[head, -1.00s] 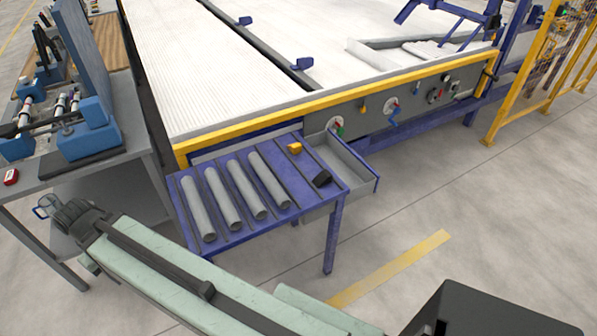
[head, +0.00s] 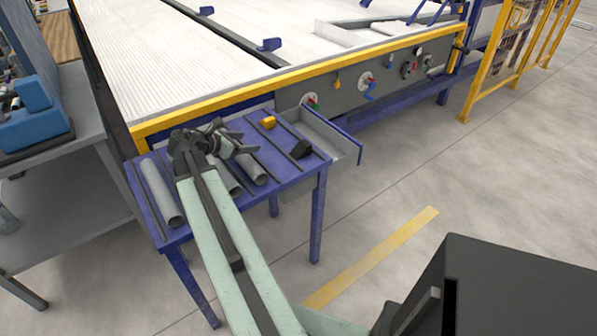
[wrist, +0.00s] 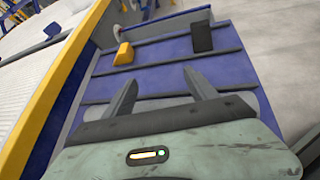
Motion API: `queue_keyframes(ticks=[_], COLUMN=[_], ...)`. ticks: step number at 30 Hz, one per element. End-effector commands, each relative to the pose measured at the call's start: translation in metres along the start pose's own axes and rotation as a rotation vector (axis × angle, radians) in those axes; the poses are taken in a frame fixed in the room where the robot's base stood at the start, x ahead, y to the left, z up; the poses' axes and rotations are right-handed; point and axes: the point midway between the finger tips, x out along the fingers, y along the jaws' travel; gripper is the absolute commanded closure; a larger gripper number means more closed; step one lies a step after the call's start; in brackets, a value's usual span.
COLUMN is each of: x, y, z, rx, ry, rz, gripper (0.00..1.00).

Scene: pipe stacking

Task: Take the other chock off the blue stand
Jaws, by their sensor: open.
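The blue stand (head: 298,188) stands against the yellow-edged machine. A yellow chock (head: 268,122) lies at its back right; it also shows in the wrist view (wrist: 123,54). A black chock (head: 300,150) lies nearer its right front edge and shows at the top of the wrist view (wrist: 202,37). My gripper (head: 243,139) is over the stand, left of both chocks. In the wrist view its two fingers (wrist: 163,87) are spread with nothing between them. Both chocks lie beyond the fingertips, apart from them.
Grey pipes (head: 161,194) lie on the stand between dark ribs; my arm partly hides some. A grey open tray (head: 330,136) adjoins the stand's right side. The machine's yellow rail (head: 300,87) runs behind. A grey workbench (head: 60,160) stands left.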

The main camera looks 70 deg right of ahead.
Motion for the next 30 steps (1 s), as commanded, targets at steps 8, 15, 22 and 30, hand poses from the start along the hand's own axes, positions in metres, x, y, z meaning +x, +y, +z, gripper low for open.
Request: queue_keyframes(ticks=[8,15,22,30], x=[0.127,0.137,0.155,0.19], y=[-0.093,-0.099,-0.102,-0.111], z=[0.042,0.047,0.05,0.05], rx=[-0.032,-0.029,-0.028,-0.027], ry=[-0.124,-0.128,-0.127,-0.127], rz=[-0.19,-0.2,-0.198,-0.2], gripper=[0.34,0.34,0.34,0.34])
